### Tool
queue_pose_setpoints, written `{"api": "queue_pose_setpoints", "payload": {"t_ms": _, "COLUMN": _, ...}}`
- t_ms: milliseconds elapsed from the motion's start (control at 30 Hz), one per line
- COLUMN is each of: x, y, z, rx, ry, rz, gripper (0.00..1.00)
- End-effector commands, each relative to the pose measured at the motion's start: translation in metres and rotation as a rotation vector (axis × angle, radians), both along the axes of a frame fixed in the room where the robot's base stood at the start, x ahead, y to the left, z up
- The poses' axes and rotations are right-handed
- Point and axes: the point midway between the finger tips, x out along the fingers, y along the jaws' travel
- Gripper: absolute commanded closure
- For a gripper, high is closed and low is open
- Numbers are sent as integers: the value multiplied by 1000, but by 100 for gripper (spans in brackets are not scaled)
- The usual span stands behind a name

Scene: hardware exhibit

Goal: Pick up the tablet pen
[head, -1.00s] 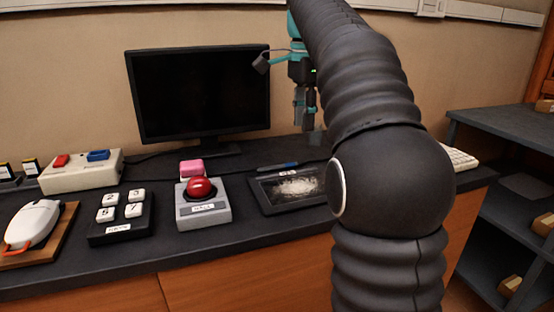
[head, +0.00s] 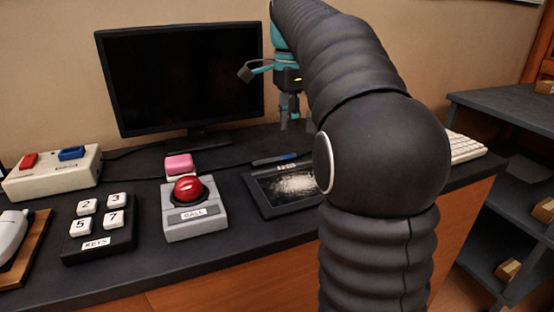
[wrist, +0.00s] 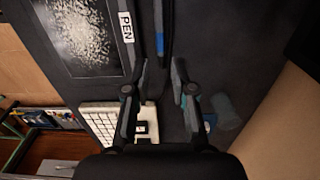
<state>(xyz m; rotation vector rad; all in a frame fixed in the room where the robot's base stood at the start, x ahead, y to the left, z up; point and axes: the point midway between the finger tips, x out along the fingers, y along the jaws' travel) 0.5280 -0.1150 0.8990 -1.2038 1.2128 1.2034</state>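The tablet pen (head: 273,159) is a thin dark stick with a blue section, lying along the far edge of the black drawing tablet (head: 255,191). In the wrist view the pen (wrist: 160,43) lines up with the gap between my fingertips, and the tablet with its PEN label is at upper left. My gripper (head: 290,121) points down above the desk, up and to the right of the pen in the head view. The wrist view shows my gripper (wrist: 162,66) open, with nothing visibly held. Its exact height above the pen is unclear.
A monitor (head: 184,78) stands behind. A red CALL button box (head: 194,213), pink block (head: 179,164) and number-key box (head: 98,238) are left of the tablet. A white keyboard (head: 464,148) lies right, partly behind my arm. A teal object (wrist: 224,111) is right of my fingers.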

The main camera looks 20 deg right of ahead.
Motion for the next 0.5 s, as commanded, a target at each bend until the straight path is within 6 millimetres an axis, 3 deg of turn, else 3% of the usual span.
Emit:
{"api": "queue_pose_setpoints", "payload": {"t_ms": 267, "x": 0, "y": 1, "z": -21, "rx": 0, "ry": 0, "rz": 3, "gripper": 75}}
{"api": "queue_pose_setpoints", "payload": {"t_ms": 500, "x": 1, "y": -2, "z": -53, "rx": 1, "ry": 2, "rz": 3, "gripper": 75}}
